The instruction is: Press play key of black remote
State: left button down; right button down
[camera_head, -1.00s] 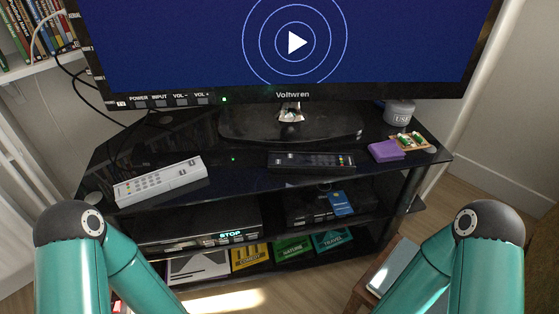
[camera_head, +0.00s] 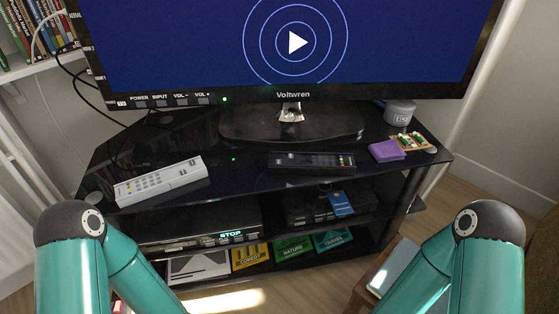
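The black remote (camera_head: 311,162) lies flat on the glass top of the TV stand, right of centre and in front of the TV's base. Its keys are too small to read. A white remote (camera_head: 160,181) lies to its left on the same top. The TV (camera_head: 270,45) shows a blue screen with a white play triangle inside rings. A player on the shelf below has a lit display (camera_head: 231,235) reading STOP. Only teal links of my two arms show at the lower left and lower right; neither gripper is in view.
A purple block (camera_head: 387,151), a small tray (camera_head: 410,141) and a grey canister (camera_head: 400,112) stand at the stand's right end. A blue card (camera_head: 341,204) rests on a device on the middle shelf. Several cases (camera_head: 293,249) lie on the bottom shelf. Glass around the black remote is clear.

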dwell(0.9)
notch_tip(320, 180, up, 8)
jog(key=p, duration=0.7)
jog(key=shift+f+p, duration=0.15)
jog(key=shift+p, duration=0.2)
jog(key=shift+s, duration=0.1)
